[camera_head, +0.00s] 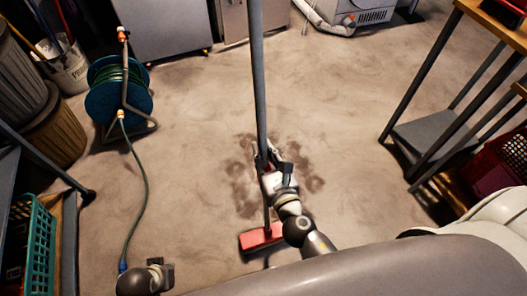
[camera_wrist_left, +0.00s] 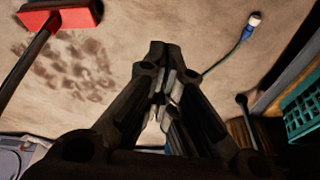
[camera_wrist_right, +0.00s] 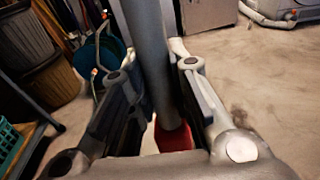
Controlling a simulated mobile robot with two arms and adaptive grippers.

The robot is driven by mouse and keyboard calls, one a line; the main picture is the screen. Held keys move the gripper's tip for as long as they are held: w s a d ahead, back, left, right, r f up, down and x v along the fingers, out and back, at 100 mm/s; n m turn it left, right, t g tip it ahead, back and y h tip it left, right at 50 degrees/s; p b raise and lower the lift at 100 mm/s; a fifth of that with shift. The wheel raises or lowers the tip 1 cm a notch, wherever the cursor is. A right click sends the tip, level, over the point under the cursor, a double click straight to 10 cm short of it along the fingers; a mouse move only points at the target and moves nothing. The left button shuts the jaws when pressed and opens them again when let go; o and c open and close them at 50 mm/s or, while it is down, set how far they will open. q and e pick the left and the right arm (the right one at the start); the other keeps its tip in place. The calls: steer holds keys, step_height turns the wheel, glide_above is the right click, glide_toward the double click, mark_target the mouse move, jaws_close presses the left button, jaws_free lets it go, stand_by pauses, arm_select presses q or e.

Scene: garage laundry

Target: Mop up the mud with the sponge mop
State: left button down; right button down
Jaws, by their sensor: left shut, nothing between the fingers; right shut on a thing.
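The sponge mop has a long grey handle (camera_head: 259,80) and a red head (camera_head: 262,237). The handle stands nearly upright in the head view. My right gripper (camera_head: 268,160) is shut on the handle. The right wrist view shows the handle (camera_wrist_right: 150,60) between the fingers and the red head (camera_wrist_right: 172,137) below. The mud is a set of dark brown blotches (camera_head: 240,180) on the floor, partly hidden behind my right gripper. The mop head is just on the near side of the mud. My left gripper (camera_wrist_left: 160,60) is shut and empty; the mud (camera_wrist_left: 75,70) also shows in its view.
A green hose reel (camera_head: 118,92) stands at the left, its hose (camera_head: 143,190) running along the floor. A teal basket (camera_head: 38,240) is at the lower left. A workbench (camera_head: 440,130) and red crate (camera_head: 512,150) are at the right. Floor around the mud is clear.

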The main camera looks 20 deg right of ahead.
arm_select(q)
steer(key=shift+r, duration=0.15)
stand_by(0.4)
steer(key=shift+r, duration=0.4)
steer(key=shift+w+r+b, duration=0.1)
steer(key=shift+r+b, duration=0.2)
steer(key=shift+r, duration=0.1)
steer(key=shift+r, duration=0.25)
steer(key=shift+r, duration=0.4)
